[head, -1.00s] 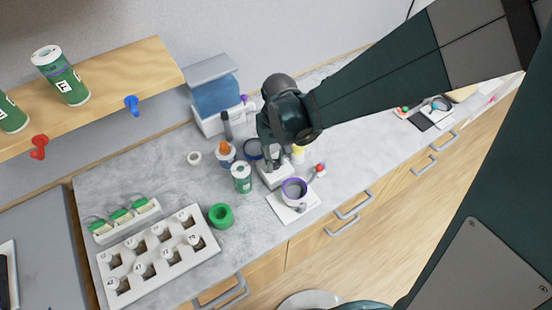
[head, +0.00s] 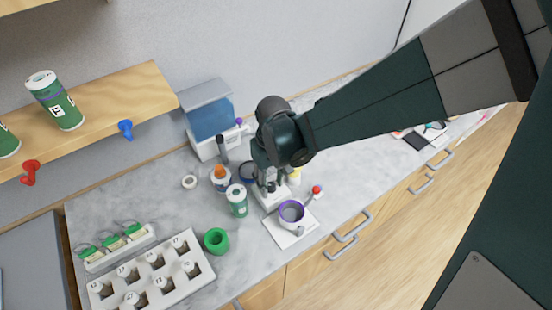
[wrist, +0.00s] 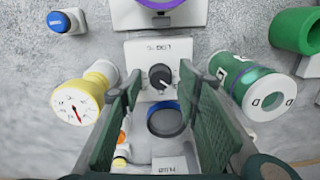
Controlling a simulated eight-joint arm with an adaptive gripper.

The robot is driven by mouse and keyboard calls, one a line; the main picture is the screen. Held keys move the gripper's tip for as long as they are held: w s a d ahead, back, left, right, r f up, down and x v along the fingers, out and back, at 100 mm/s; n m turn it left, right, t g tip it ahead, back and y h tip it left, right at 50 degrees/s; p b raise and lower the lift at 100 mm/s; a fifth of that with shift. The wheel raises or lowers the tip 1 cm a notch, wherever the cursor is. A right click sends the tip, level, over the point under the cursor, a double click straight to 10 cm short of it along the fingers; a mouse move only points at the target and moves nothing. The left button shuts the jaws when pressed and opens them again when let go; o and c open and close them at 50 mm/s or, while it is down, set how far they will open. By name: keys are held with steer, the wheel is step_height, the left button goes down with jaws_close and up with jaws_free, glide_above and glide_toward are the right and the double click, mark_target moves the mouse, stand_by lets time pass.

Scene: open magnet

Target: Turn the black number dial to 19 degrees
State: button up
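The black dial (wrist: 160,77) is a small round knob with a pale pointer mark, on a white box (wrist: 137,50) in the wrist view. Dark lettering is on the box, and its degree marks are too small to read. My gripper (wrist: 161,80) is open, its two green-padded fingers on the left and right of the dial with gaps visible. I cannot tell how far above the box the fingertips are. In the head view my gripper (head: 269,186) points down over the white box (head: 271,201), and the dial is hidden.
Close by stand a yellow gauge (wrist: 78,105), a green bottle (wrist: 257,86), a purple-rimmed pot (head: 291,212) and a dark blue ring (wrist: 167,120). A green ring (head: 216,240) and white rack (head: 155,272) lie left. Clear counter (head: 345,170) is to the right.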

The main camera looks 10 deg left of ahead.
mark_target(273, 184)
steer(key=shift+r, duration=0.15)
step_height(273, 184, up, 12)
steer(key=shift+w+d, duration=0.15)
stand_by(1.0)
steer(key=shift+d, duration=0.15)
stand_by(0.4)
steer(key=s+d+r+m+t+b, duration=0.1)
steer(key=s+d+m+t, duration=0.1)
steer(key=d, duration=0.9)
steer(key=s+d+r+m+t+b, duration=0.2)
steer(key=d+m+t, duration=0.1)
steer(key=d, duration=0.8)
steer(key=s+d+r+m+t+b, duration=0.1)
steer(key=s+d+r+m+t, duration=0.1)
steer(key=d, duration=0.9)
steer(key=shift+s+d+m, duration=0.3)
steer(key=shift+s+m, duration=0.3)
steer(key=shift+r, duration=0.1)
steer(key=shift+c, duration=0.3)
